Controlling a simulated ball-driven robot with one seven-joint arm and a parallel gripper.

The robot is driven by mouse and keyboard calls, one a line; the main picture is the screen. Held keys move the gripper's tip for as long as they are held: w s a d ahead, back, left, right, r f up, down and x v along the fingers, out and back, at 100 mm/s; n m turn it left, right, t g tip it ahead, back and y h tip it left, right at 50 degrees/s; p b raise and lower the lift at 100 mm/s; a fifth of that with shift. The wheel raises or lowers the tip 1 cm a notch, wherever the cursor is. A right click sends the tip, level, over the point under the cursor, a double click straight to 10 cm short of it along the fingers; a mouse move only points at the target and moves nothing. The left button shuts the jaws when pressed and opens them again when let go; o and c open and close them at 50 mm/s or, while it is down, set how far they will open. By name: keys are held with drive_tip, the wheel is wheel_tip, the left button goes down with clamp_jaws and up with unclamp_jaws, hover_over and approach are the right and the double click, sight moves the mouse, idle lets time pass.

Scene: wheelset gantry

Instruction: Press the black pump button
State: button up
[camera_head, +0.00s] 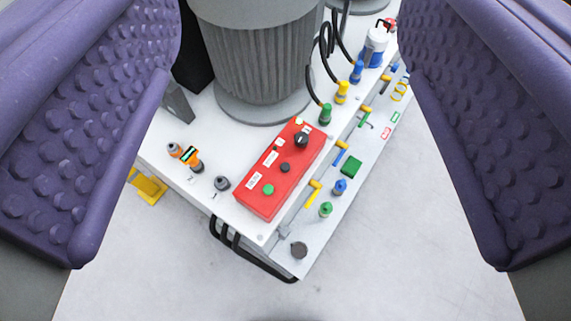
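A red control box (252,202) sits on the white top of a machine unit, below and ahead of me near the picture's middle. On its face are a small black button (285,167), a larger black rotary knob (301,139) and a green button (268,189). White labels stand beside these, too small to read, so I cannot confirm which control is the pump's. My gripper (288,185) shows as two purple, bumpy fingers at the left and right edges. It is wide open and empty. The red box shows between the fingers, apart from both.
A grey ribbed motor (262,60) stands behind the box. Black hoses and coloured fittings, including a green one (325,113), run along the right. An orange-black fitting (193,160) and a grey knob (222,183) stand left. Black bent pipes (250,258) protrude at the front. The grey floor below looks clear.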

clamp_jaws()
idle(1.8)
